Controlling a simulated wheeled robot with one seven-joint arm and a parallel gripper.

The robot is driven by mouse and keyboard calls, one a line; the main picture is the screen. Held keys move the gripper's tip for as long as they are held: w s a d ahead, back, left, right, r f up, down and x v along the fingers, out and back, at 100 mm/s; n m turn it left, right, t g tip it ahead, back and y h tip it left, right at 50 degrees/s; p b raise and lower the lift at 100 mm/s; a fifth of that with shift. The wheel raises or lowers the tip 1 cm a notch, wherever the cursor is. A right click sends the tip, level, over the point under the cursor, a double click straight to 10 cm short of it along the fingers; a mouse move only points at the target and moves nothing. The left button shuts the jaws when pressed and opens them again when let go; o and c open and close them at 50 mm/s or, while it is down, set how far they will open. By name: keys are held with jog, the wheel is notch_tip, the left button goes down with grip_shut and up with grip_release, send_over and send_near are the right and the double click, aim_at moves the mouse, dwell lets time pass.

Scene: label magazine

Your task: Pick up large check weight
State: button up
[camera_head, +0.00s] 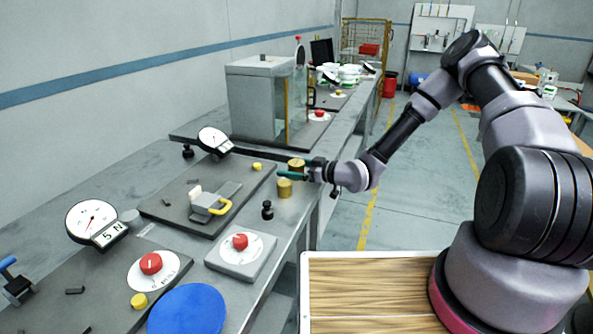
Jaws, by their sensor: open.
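Two brass cylinders stand at the front edge of the grey bench (150,226): a nearer brass cylinder (284,189) and a farther brass cylinder (296,163). One of them may be the large check weight, but I cannot tell which. A small black knobbed weight (267,210) stands just in front of them, and another dark knobbed weight (188,151) stands farther back. My gripper (291,175) reaches in from the right with teal fingertips, low between the two brass cylinders. It is open, with no object seen held. The fingers partly cover the farther cylinder.
A red-button box (241,254), a blue disc (188,310) and dial gauges (92,223) occupy the near bench. A grey cabinet (262,95) stands behind. Open floor lies right of the bench.

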jog(key=shift+x, duration=0.9)
grip_shut()
jog(key=shift+w, duration=0.1)
jog(key=shift+r, duration=0.1)
notch_tip(320, 180, up, 9)
jog(key=w+d+m+t+h, duration=0.35)
jog(key=d+m+h, duration=0.3)
jog(key=d, duration=0.95)
jog(key=w+d+m+t+h, duration=0.2)
jog(key=d+m+t+h, duration=0.4)
jog(key=d, duration=1)
jog(key=s+a+n+g+y, duration=0.2)
jog(key=a+n+g+y, duration=0.2)
jog(key=a, duration=1.2)
jog(key=s+a+n+g+y, duration=0.3)
jog(key=a+n+g+y, duration=0.2)
jog(key=a, duration=1.1)
jog(key=n+y, duration=0.3)
jog(key=shift+s+r, duration=0.3)
jog(key=shift+r, duration=0.1)
